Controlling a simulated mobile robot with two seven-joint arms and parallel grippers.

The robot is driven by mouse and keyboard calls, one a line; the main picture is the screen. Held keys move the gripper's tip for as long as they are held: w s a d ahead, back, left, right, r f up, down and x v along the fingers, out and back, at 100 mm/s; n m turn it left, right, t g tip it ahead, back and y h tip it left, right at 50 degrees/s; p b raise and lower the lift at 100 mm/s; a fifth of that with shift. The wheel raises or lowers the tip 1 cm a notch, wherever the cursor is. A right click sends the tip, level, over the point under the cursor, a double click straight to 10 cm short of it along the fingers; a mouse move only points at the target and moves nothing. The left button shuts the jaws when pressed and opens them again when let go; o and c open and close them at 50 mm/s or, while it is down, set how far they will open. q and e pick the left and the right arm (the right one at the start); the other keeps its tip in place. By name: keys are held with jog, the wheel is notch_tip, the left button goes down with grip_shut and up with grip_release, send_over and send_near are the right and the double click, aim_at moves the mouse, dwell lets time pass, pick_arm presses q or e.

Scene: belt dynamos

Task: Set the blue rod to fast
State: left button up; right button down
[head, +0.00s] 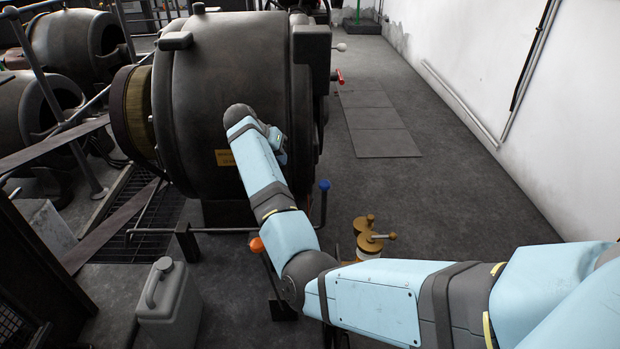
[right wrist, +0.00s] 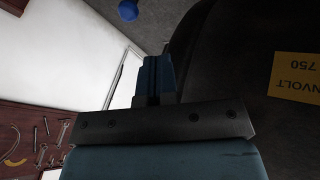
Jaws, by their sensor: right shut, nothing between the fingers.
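The blue rod (head: 324,187) has a blue ball knob on a thin dark shaft. It stands roughly upright in front of the big dark dynamo (head: 230,85), just right of my right forearm. Its blue knob also shows at the top edge of the right wrist view (right wrist: 128,10). My right gripper (right wrist: 155,62) is shut and empty, with clear space between its fingers and the knob. In the head view it is mostly hidden behind my forearm, near the dynamo's casing. No slow or fast marking for the rod is readable. My left gripper is not in view.
An orange-knobbed lever (head: 257,245) stands left of my elbow. A grey jerrycan (head: 168,300) is at the front left. A red handle (head: 340,76) sticks out beyond the dynamo.

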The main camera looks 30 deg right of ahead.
aim_at(326, 180)
pick_arm(q)
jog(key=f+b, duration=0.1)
jog(key=b, duration=0.1)
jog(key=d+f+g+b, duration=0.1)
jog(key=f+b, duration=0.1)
jog(key=b, duration=0.1)
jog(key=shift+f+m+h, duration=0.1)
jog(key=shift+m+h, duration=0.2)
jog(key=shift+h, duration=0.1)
pick_arm(e)
jog(key=s+d+f, duration=0.3)
jog(key=d+f, duration=0.5)
jog(key=f, duration=0.1)
jog(key=shift+d, duration=0.25)
